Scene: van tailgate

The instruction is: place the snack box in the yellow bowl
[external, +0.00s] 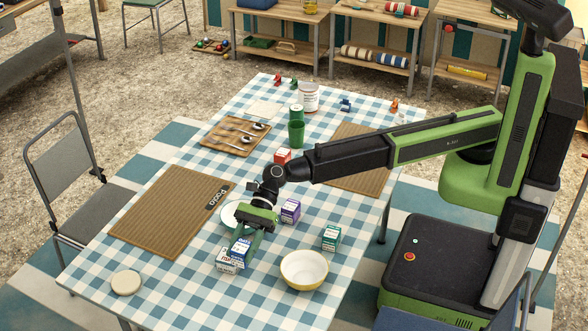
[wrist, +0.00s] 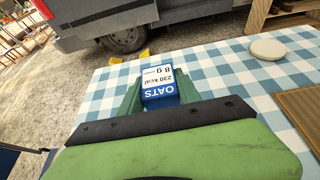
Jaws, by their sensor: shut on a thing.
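My gripper (external: 243,238) is shut on a blue-and-white snack box (external: 241,249), with a green finger on each side of it. The yellow bowl (external: 304,271), pale inside, stands on the cloth to the right of my gripper. It looks empty and is out of the wrist view.
A white-faced box (external: 227,262) shows beside the held box. A purple box (external: 290,210) and a green box (external: 331,237) stand near the bowl. A plate (external: 230,214) is partly hidden behind my gripper. A brown mat (external: 165,210) lies left; the cloth's front is mostly clear.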

